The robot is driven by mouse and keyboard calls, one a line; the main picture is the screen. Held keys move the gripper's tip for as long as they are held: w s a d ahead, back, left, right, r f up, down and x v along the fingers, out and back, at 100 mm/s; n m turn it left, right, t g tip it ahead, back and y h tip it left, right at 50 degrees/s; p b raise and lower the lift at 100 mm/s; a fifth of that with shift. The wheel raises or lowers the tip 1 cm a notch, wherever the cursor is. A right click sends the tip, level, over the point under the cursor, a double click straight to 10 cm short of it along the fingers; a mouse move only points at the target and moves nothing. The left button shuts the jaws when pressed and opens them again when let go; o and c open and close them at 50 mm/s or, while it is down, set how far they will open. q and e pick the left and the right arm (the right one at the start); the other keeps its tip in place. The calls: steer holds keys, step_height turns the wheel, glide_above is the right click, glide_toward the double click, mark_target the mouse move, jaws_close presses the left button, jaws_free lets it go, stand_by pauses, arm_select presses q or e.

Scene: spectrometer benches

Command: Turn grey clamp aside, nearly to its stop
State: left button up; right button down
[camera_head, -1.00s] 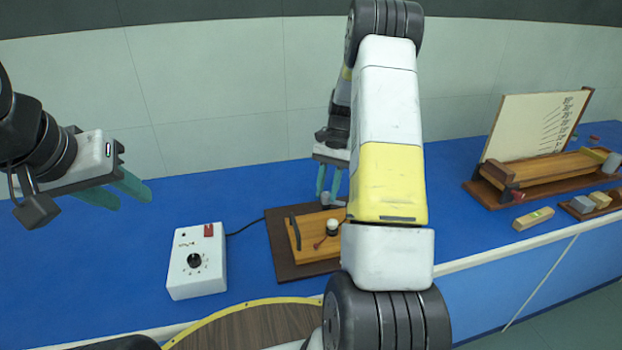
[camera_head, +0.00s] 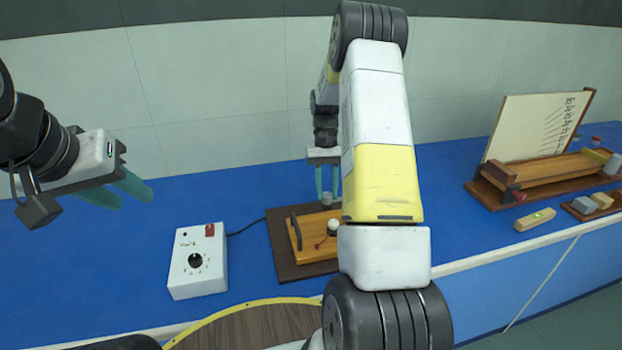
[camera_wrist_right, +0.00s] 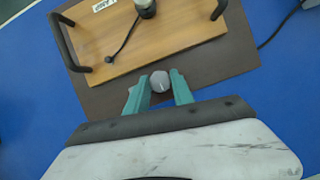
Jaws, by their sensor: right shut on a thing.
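The grey clamp (camera_wrist_right: 160,82) is a small rounded grey piece at the edge of the dark baseboard (camera_wrist_right: 215,65). In the right wrist view it sits between the two teal fingers of my right gripper (camera_wrist_right: 159,92), which is shut on it. In the head view my right gripper (camera_head: 327,192) points down at the far edge of the board, with the clamp (camera_head: 328,199) small and partly covered by the fingers. My left gripper (camera_head: 122,190) hangs over the left of the bench, empty, its teal fingers apart.
A wooden panel (camera_head: 309,238) with black handles and a knob (camera_head: 333,227) lies on the baseboard. A white control box (camera_head: 197,262) with a cable stands left of it. A wooden stand with a scale card (camera_head: 530,125) is at right. My right forearm covers the bench's middle.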

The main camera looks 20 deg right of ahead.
stand_by(0.3)
steer(key=c, duration=1.1)
jaws_free()
steer(key=shift+r, duration=0.1)
steer(key=v, duration=0.7)
steer(key=shift+r, duration=0.25)
steer(key=shift+w, duration=0.15)
